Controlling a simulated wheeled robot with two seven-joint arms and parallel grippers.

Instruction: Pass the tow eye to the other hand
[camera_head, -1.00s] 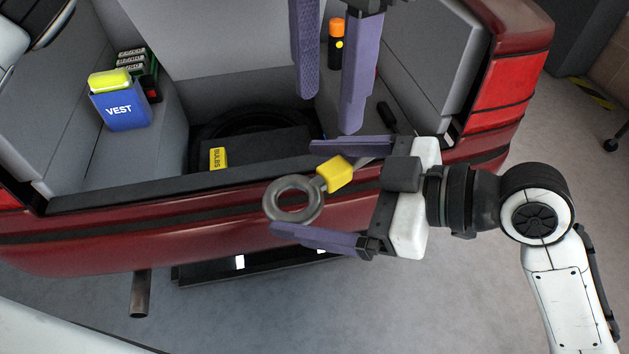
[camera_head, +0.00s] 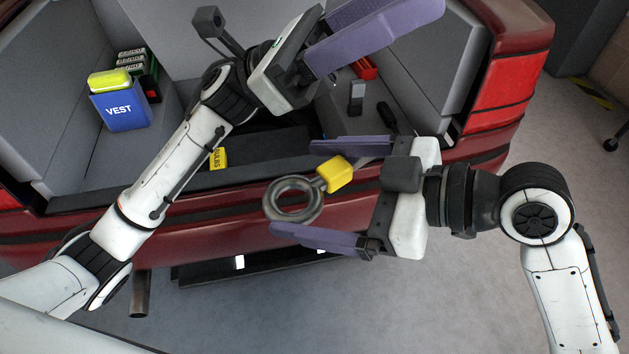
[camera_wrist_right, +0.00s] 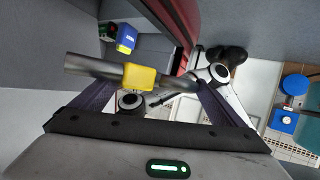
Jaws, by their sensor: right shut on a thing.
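The tow eye is a dark metal ring (camera_head: 293,199) with a yellow block (camera_head: 335,174) on its shank. It shows in the middle of the head view, in front of the car's rear edge. My right gripper (camera_head: 296,188) holds it by the shank; the shank's end meets the upper finger, and the ring hangs out toward the fingertips. In the right wrist view the yellow block (camera_wrist_right: 139,77) lies across between the fingers. My left gripper (camera_head: 375,38) is above and beyond the tow eye, its purple fingers pointing up right, apart and empty, partly overlapping in view.
The red car's open boot (camera_head: 60,180) lies behind. It holds a blue vest pack (camera_head: 122,111), a yellow bulbs box (camera_head: 219,158) and a red item (camera_head: 364,67). Grey floor (camera_head: 440,300) is free at the front right.

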